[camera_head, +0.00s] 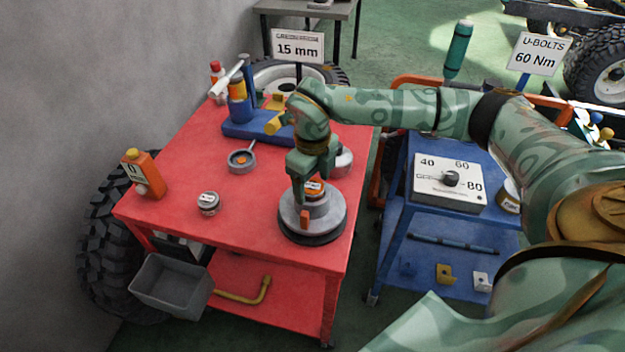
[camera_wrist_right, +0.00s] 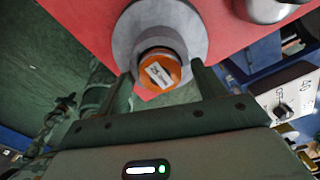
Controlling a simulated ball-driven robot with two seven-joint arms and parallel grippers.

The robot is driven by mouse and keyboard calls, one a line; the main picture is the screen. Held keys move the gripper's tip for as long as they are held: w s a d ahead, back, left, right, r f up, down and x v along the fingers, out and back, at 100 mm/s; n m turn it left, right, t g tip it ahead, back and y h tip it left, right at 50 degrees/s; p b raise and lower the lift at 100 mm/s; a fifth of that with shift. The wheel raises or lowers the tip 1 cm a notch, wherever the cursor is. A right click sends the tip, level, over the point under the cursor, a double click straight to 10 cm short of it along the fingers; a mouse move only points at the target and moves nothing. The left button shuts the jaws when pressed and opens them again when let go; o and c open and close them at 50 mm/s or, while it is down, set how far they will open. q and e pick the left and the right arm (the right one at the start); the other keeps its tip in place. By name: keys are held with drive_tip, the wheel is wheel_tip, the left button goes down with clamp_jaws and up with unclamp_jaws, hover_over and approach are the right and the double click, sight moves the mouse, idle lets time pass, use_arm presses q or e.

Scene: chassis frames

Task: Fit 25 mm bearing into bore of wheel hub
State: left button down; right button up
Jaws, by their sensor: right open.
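The wheel hub (camera_head: 318,222) is a grey stepped ring on a dark round base near the red table's front right edge. It also shows in the wrist view (camera_wrist_right: 200,32). A bearing with an orange face and white label (camera_head: 313,187) is at the top of the hub's neck. In the wrist view the bearing (camera_wrist_right: 160,70) lies between my right fingers; I cannot tell how deep it sits in the bore. My right gripper (camera_head: 309,204) points down over the hub, open, with its fingers either side of the bearing. My left gripper is out of view.
On the red table (camera_head: 180,195) stand another, grey bearing-like part (camera_head: 208,203), a grey dish (camera_head: 241,160), an orange bottle (camera_head: 143,174) and a blue tool stand (camera_head: 258,125). A blue cart (camera_head: 400,215) with a dial box (camera_head: 448,182) stands right. The table's middle is mostly clear.

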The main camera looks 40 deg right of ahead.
sight(312, 186)
wheel_tip(312, 186, up, 12)
drive_tip(key=p, duration=0.3)
idle(0.4)
